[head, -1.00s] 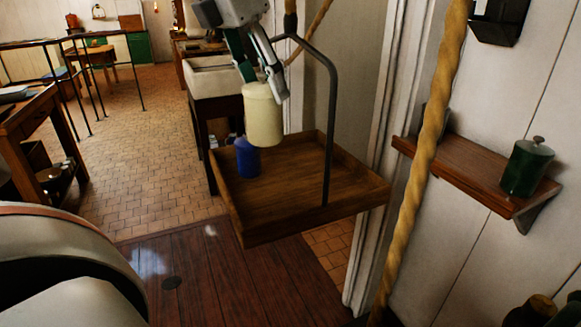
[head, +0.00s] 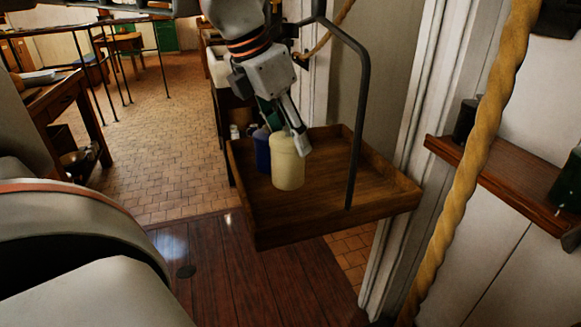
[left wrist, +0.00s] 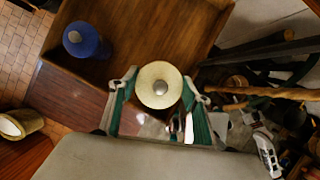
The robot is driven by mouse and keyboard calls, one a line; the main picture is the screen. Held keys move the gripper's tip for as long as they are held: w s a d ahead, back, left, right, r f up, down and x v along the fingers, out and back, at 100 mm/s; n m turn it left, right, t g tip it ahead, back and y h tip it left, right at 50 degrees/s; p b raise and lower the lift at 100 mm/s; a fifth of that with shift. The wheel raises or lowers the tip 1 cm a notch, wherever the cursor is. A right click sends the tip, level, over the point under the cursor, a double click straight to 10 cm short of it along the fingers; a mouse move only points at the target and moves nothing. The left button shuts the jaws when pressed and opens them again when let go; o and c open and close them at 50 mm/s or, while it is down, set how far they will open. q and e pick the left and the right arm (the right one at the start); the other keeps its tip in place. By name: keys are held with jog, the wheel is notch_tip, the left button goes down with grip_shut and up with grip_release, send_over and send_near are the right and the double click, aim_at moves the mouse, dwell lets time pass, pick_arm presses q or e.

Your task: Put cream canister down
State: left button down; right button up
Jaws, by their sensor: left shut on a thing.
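The cream canister (head: 287,162) is upright in my left gripper (head: 285,127), low over the wooden hanging tray (head: 340,205). I cannot tell whether its base touches the tray floor. In the left wrist view the canister's round lid with a grey knob (left wrist: 160,87) sits between the two green-backed fingers of my left gripper (left wrist: 160,100). A blue canister (head: 262,150) stands on the tray just left of and behind the cream one; it also shows in the left wrist view (left wrist: 82,40). My right gripper is not in view.
A dark metal hanger bar (head: 357,120) rises from the tray, right of the canister. A thick rope (head: 480,150) hangs before a wall shelf (head: 510,185) with a green canister (head: 568,180). The tray's right part is bare.

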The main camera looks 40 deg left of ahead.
aim_at(288, 166)
pick_arm(q)
jog(key=shift+f, duration=1.6)
jog(key=shift+w+f+b, duration=0.1)
jog(key=shift+f+b, duration=0.25)
jog(key=shift+f, duration=1.55)
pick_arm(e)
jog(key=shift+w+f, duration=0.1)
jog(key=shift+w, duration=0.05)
pick_arm(q)
jog(key=shift+f, duration=0.15)
jog(key=c, duration=1)
grip_release()
